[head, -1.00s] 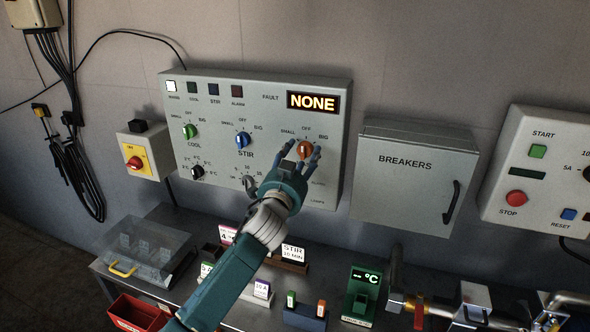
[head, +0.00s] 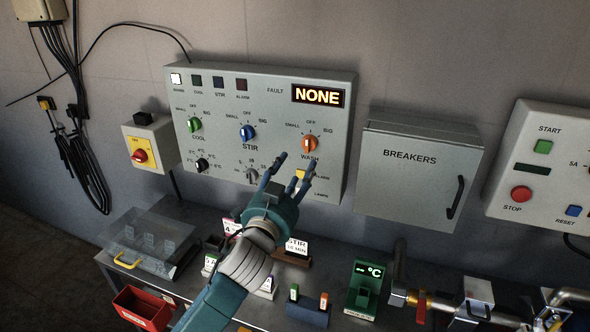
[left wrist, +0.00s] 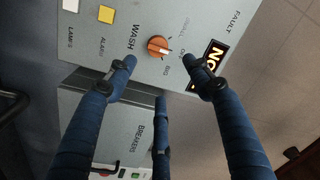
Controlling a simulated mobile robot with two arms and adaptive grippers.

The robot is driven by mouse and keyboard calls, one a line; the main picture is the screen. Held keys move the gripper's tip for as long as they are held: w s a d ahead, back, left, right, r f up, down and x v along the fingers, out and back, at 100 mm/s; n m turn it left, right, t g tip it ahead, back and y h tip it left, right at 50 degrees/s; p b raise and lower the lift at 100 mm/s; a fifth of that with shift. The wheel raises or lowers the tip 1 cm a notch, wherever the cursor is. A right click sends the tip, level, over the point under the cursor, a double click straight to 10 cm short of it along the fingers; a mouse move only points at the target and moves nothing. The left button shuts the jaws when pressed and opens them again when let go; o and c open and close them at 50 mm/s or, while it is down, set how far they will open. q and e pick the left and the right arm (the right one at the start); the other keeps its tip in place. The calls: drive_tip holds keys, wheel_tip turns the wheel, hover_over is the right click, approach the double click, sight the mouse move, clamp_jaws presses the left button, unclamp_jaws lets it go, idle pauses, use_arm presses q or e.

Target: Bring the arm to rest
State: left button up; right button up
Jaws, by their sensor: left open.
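My left gripper (head: 286,176) is open and empty in the head view, in front of the lower right part of the grey control panel (head: 270,100). Its fingers point up at the panel, below the orange WASH knob (head: 310,144) and apart from it. In the left wrist view, the open fingers (left wrist: 160,80) spread around the view of the orange WASH knob (left wrist: 158,48), with a gap to the panel. A yellow button (head: 301,175) is partly behind the fingers. The fault display (head: 317,95) reads NONE. My right gripper is not in view.
The grey BREAKERS box (head: 410,175) hangs right of the panel. A yellow box with a red switch (head: 139,156) is at the left. Below, a bench holds a clear cover (head: 150,245), cards, a green temperature display (head: 366,285) and pipes. A red bin (head: 140,308) stands at the front.

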use_arm(q)
drive_tip(key=s+a+f+n+g+y, duration=0.1)
drive_tip(key=s+a+f+n+g, duration=0.1)
drive_tip(key=s+a+f, duration=0.4)
drive_tip(key=s+a+f+n+g+y, duration=0.15)
drive_tip(key=s+f, duration=0.25)
drive_tip(key=f, duration=0.4)
drive_tip(key=s+a+f+n+g+y, duration=0.25)
drive_tip(key=s+f, duration=0.25)
drive_tip(key=f, duration=0.3)
drive_tip(key=s+a+f+n+g, duration=0.1)
drive_tip(key=s+a+f+g, duration=0.25)
drive_tip(key=s, duration=0.55)
drive_tip(key=s+a+f+n+g, duration=0.15)
drive_tip(key=s+f, duration=0.25)
drive_tip(key=s, duration=0.5)
drive_tip(key=s+a+f+g, duration=0.3)
drive_tip(key=s+f+g, duration=0.1)
drive_tip(key=s, duration=0.5)
drive_tip(key=s+f+g, duration=0.1)
drive_tip(key=s+f, duration=0.2)
drive_tip(key=f, duration=2.4)
drive_tip(key=s+a+f+g, duration=0.1)
drive_tip(key=s+a+f, duration=0.2)
drive_tip(key=s+f, duration=1.1)
drive_tip(key=shift+s+f, duration=0.25)
drive_tip(key=shift+s, duration=0.95)
